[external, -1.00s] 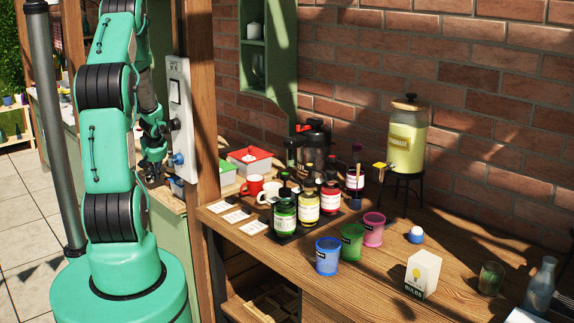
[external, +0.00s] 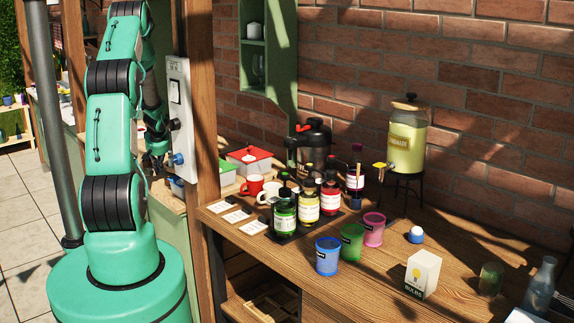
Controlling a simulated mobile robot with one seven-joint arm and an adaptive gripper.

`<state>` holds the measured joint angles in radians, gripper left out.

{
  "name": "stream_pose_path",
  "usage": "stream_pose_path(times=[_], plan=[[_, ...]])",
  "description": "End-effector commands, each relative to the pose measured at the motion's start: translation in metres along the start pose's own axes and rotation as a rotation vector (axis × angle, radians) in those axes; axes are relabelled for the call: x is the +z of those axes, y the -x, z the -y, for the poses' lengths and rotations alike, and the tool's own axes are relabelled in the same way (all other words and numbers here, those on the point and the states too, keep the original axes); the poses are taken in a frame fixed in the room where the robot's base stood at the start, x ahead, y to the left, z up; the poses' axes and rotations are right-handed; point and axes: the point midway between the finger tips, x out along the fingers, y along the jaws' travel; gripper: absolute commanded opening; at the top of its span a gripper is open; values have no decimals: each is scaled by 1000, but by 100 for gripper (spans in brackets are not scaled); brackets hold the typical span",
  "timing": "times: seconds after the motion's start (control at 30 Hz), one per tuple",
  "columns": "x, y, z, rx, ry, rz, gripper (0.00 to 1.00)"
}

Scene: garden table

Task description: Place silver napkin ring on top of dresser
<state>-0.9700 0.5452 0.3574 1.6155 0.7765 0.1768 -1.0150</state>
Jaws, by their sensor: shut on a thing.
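My gripper (external: 154,167) shows small and dark at the end of my green arm, left of the wooden post. It is low over a wood-topped green cabinet (external: 178,230), partly hidden by my arm and the post. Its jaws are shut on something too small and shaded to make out. I cannot pick out the silver napkin ring. I cannot tell whether the green cabinet is the dresser.
The wooden post (external: 203,120) with a switch panel (external: 179,105) stands close right of my gripper. The wooden table (external: 385,285) beyond holds jars, coloured cups (external: 327,256), a bulb box (external: 422,274) and a drink dispenser (external: 406,140). A grey pole (external: 52,130) stands left of my arm.

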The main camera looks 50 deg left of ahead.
Motion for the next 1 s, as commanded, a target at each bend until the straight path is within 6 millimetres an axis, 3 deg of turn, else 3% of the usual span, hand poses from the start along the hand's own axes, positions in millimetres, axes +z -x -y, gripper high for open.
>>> stream_pose_path(times=[0.2,0.6,0.77,1.0], plan=[[-13,-8,-4,0,0,0,0],[-15,-10,-5,0,-1,0,0],[-12,-15,-5,0,-1,0,0],[1,-37,-4,-1,-2,1,0]])
